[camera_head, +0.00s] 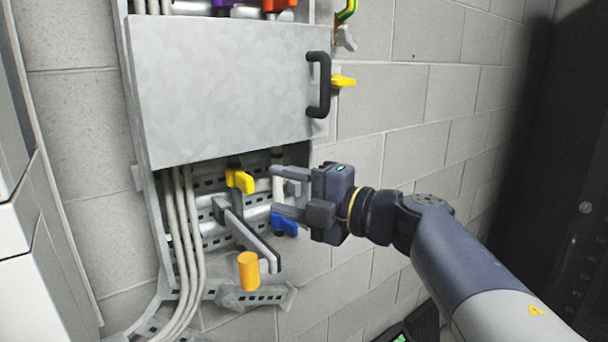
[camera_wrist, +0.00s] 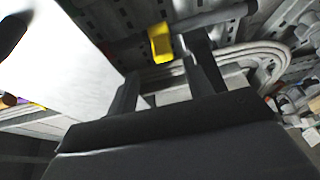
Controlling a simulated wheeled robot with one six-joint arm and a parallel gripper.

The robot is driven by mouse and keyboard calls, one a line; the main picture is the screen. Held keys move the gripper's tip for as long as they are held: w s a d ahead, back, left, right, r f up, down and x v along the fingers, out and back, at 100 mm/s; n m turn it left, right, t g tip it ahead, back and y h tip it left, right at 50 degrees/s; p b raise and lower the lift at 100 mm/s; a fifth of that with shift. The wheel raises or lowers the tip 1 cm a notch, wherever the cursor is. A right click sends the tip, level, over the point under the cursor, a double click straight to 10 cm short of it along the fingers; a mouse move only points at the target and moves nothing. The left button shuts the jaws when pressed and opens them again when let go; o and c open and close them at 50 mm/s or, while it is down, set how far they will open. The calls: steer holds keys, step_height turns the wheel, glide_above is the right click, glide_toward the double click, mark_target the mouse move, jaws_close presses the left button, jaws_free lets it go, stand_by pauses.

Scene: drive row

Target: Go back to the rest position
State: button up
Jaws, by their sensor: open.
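My gripper (camera_head: 280,190) is in front of the lower part of a wall panel, just below a grey cover box. A yellow valve handle (camera_head: 240,181) is to the left of the fingertips, and a blue handle (camera_head: 284,224) shows just below the lower finger. In the wrist view my gripper's fingers (camera_wrist: 160,80) are spread, with a yellow handle (camera_wrist: 161,43) beyond them. I cannot tell whether a finger touches anything.
The grey cover box (camera_head: 225,90) with a black handle (camera_head: 319,84) hangs above my gripper. White pipes (camera_head: 182,250) run down the panel. Bare block wall (camera_head: 420,130) lies to the right.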

mark_target(249, 185)
steer(key=p+x, duration=0.1)
steer(key=x, duration=0.7)
steer(key=shift+w+a+p, duration=0.1)
steer(key=shift+a+p, duration=0.05)
steer(key=shift+p, duration=0.25)
steer(key=shift+f+b, duration=0.35)
steer(key=shift+b, duration=0.05)
steer(key=shift+d, duration=0.25)
